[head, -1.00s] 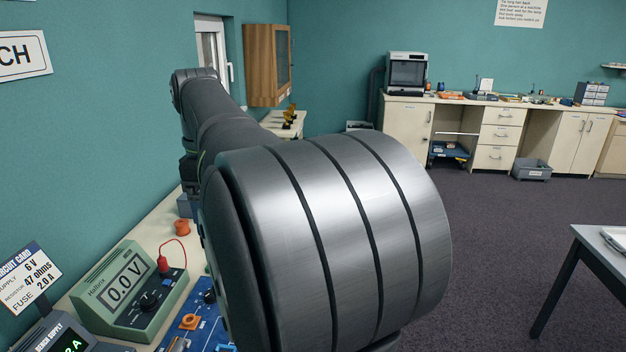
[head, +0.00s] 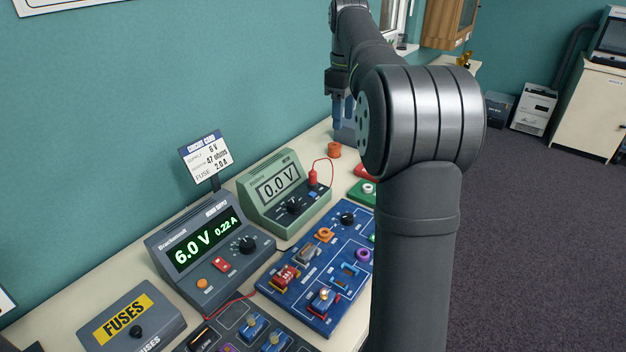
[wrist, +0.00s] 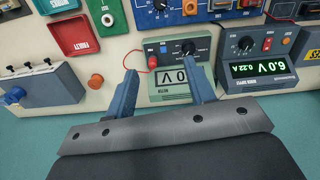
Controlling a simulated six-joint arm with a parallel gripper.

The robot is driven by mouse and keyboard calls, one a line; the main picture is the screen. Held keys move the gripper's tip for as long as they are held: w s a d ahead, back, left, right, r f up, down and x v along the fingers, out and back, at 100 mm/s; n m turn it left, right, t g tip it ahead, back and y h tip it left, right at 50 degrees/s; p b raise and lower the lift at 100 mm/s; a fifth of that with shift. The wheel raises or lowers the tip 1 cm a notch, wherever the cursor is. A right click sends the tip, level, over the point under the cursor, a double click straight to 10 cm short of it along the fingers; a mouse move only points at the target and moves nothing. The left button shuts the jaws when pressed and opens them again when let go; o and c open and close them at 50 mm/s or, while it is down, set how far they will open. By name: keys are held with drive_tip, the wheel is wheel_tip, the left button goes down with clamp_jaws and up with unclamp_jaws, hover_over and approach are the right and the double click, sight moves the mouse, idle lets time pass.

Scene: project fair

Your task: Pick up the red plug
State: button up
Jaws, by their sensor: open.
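The red plug (head: 313,178) stands upright at the right side of the green multimeter (head: 262,205), with a thin red lead arching from its top. In the wrist view the red plug (wrist: 152,63) shows at the meter's edge, beyond and between the finger lines. My gripper (wrist: 162,70) is open and empty, its two blue fingers apart over the meter. In the head view my gripper (head: 345,112) is beyond the meter, partly hidden by my arm.
A bench supply (head: 208,258) reading 6.0 V stands beside the meter. A blue circuit board (head: 320,300) with several parts lies in front. A small orange cylinder (head: 334,150) is near the wall. A red FAULTY tray (wrist: 76,38) and grey box (wrist: 40,90) show in the wrist view.

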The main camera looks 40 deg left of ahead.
drive_tip(key=n, duration=0.1)
hover_over(313, 170)
wheel_tip(313, 170, down, 6)
drive_tip(key=f, duration=0.1)
wheel_tip(313, 170, down, 12)
drive_tip(key=shift+w+d+r, duration=0.1)
drive_tip(key=shift+d+r, duration=0.05)
drive_tip(key=shift+r, duration=0.1)
drive_tip(key=shift+a+f, duration=0.2)
drive_tip(key=shift+f, duration=2.55)
drive_tip(key=shift+c, duration=0.3)
clamp_jaws()
